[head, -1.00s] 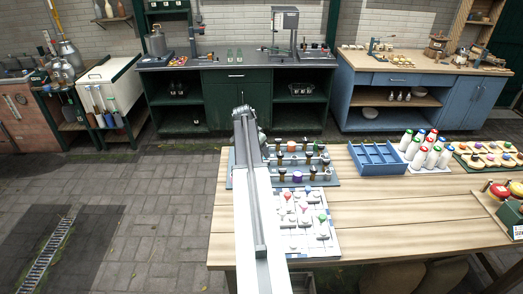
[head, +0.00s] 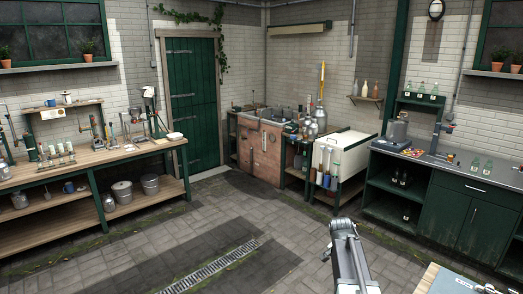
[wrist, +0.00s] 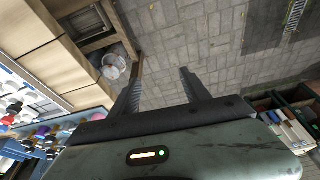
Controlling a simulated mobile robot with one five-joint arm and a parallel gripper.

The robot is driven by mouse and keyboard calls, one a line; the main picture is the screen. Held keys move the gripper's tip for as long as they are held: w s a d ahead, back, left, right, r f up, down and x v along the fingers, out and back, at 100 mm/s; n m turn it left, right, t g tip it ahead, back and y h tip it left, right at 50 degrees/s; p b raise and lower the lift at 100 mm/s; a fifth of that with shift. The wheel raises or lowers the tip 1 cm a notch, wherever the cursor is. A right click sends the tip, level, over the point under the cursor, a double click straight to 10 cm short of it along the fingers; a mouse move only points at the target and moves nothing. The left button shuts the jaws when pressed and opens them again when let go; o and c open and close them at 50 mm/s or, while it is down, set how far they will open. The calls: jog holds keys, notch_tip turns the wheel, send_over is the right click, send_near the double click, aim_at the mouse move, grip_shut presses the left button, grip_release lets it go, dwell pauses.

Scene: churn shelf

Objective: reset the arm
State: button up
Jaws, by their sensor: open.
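My gripper (wrist: 162,70) shows in the wrist view with its two dark fingers spread apart. Nothing is between them, and paved floor shows beyond the gap. In the head view my arm (head: 346,258) reaches up from the bottom edge, right of the middle, over the floor. Its far end is near the front of the white cabinet in the picture, and the fingers cannot be made out there.
A wooden table corner (head: 445,280) lies close at my arm's right. A pale bucket (wrist: 115,66) stands by the table in the wrist view. A long bench (head: 95,160) is at left, green cabinets (head: 455,215) at right. Paved floor with a drain grate (head: 215,265) is open between.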

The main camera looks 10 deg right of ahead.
jog(key=s+a+n+y, duration=0.1)
jog(key=s+a+n, duration=0.3)
jog(key=a, duration=0.3)
jog(key=s+a+f+n+g+y, duration=0.1)
jog(key=s+a+n, duration=0.3)
jog(key=a, duration=0.4)
jog(key=s+a+n, duration=0.3)
jog(key=s+a, duration=0.2)
jog(key=a, duration=0.2)
jog(key=shift+s+a+f+n+g+y, duration=0.2)
jog(key=shift+s+a+n+g+y, duration=0.1)
jog(key=shift+a+n+y, duration=0.1)
